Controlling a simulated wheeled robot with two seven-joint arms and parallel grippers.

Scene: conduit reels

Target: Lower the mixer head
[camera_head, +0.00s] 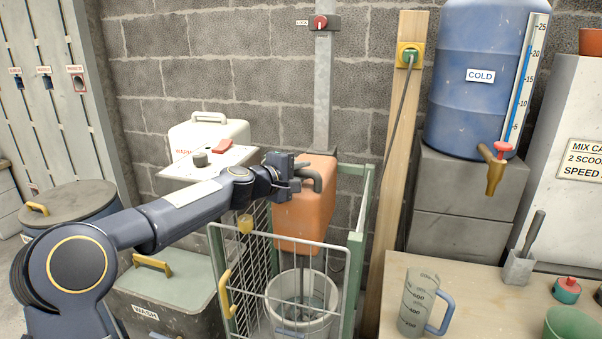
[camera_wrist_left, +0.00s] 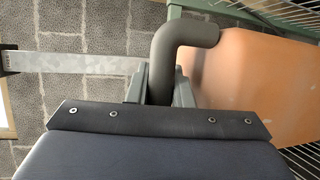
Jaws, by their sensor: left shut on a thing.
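The orange mixer head (camera_head: 303,215) hangs on a grey upright post (camera_head: 322,95), above a white bucket (camera_head: 312,296). Its shaft reaches down into the bucket. A dark grey bent handle (camera_head: 313,175) sticks out of the head's upper left side. My left gripper (camera_head: 296,176) is shut on this handle. In the left wrist view the handle (camera_wrist_left: 195,35) stands between the gripper's fingers (camera_wrist_left: 160,88), with the orange head (camera_wrist_left: 265,85) to the right. My right gripper is not in view.
A green-framed wire cage with a gate (camera_head: 300,268) and yellow handle surrounds the bucket. A wooden post (camera_head: 397,150) stands to its right. A table (camera_head: 462,290) at right holds a measuring jug (camera_head: 417,305). A blue barrel (camera_head: 478,80) stands behind it.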

